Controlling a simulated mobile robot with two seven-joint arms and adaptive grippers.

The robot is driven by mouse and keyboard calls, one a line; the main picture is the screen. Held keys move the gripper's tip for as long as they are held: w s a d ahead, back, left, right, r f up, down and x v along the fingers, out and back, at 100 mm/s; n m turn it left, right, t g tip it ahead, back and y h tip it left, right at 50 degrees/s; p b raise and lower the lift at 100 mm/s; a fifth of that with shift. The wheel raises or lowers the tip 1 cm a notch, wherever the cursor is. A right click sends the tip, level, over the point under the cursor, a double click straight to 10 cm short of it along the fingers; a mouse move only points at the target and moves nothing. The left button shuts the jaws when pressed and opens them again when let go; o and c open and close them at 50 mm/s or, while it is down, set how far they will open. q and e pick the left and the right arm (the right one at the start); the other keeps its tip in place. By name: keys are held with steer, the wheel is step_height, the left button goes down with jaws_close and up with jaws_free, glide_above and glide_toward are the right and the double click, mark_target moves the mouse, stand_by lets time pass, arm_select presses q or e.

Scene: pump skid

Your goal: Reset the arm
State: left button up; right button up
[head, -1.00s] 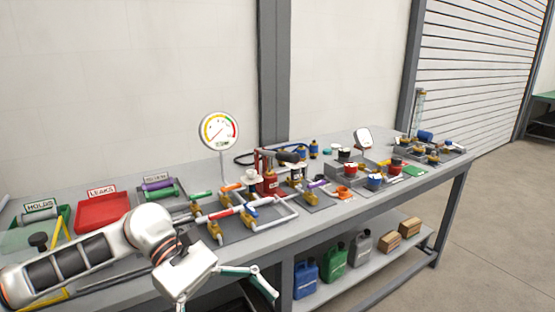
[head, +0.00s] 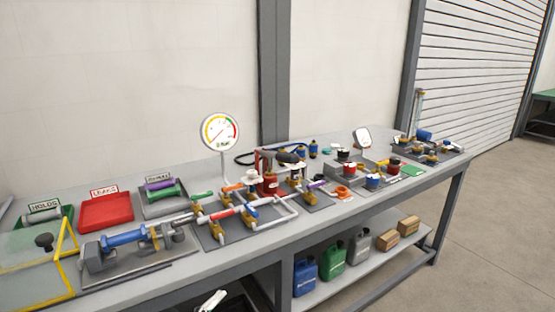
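Neither gripper shows clearly in the head view. A small white and dark piece, likely part of my own arm, pokes in at the bottom edge, left of centre; no fingertips can be made out on it. No arm covers the bench.
A blue cylinder assembly (head: 124,238) on a grey plate sits at the left front, beside a yellow-framed clear panel (head: 30,268). Behind are a green bin, a red bin (head: 106,212) and a grey bin. Jugs and boxes stand on the lower shelf. Floor at right is clear.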

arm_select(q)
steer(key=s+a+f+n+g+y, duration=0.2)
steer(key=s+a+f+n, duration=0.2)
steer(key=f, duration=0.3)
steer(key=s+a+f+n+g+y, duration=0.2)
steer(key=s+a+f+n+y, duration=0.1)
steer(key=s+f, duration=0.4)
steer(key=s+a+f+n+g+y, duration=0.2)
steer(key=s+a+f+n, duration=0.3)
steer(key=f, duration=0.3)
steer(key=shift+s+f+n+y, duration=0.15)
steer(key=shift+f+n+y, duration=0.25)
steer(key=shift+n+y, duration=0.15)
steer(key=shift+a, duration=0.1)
